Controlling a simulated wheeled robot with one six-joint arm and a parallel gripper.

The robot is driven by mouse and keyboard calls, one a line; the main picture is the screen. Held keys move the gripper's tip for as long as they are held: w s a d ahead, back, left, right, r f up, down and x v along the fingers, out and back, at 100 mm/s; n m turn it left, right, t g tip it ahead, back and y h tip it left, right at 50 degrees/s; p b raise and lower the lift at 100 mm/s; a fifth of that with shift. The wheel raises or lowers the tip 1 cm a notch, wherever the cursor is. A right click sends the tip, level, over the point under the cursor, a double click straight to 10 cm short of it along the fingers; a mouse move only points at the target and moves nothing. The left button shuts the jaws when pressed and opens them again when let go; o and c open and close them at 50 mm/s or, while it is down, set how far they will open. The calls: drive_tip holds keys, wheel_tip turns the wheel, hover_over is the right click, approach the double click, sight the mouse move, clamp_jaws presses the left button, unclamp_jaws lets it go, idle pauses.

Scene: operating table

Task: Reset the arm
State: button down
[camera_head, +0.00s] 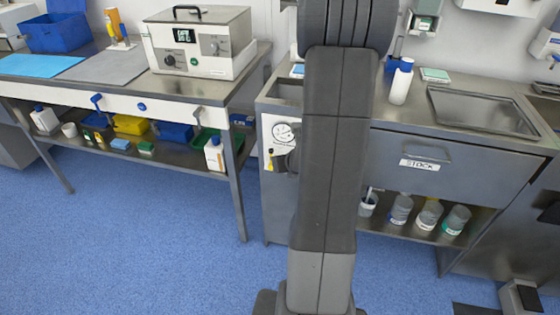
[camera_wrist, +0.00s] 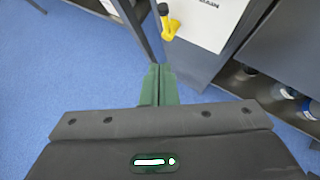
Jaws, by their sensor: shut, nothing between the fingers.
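My arm (camera_head: 335,150) stands upright in the middle of the head view and covers part of the counter behind it. My gripper does not show in the head view. In the wrist view my gripper (camera_wrist: 158,68) has its green fingers together, with nothing between them. It is in the air over the blue floor, in front of the grey cabinet.
A table (camera_head: 175,88) on the left bears a white device (camera_head: 200,45) and a blue bin (camera_head: 52,32). On the right is a counter (camera_head: 420,107) with a STOCK drawer (camera_head: 425,165) and a shelf of bottles below. Blue floor (camera_head: 170,250) is clear in front.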

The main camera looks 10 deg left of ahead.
drive_tip(key=shift+s+d+r, duration=0.2)
drive_tip(key=shift+s+r, duration=0.15)
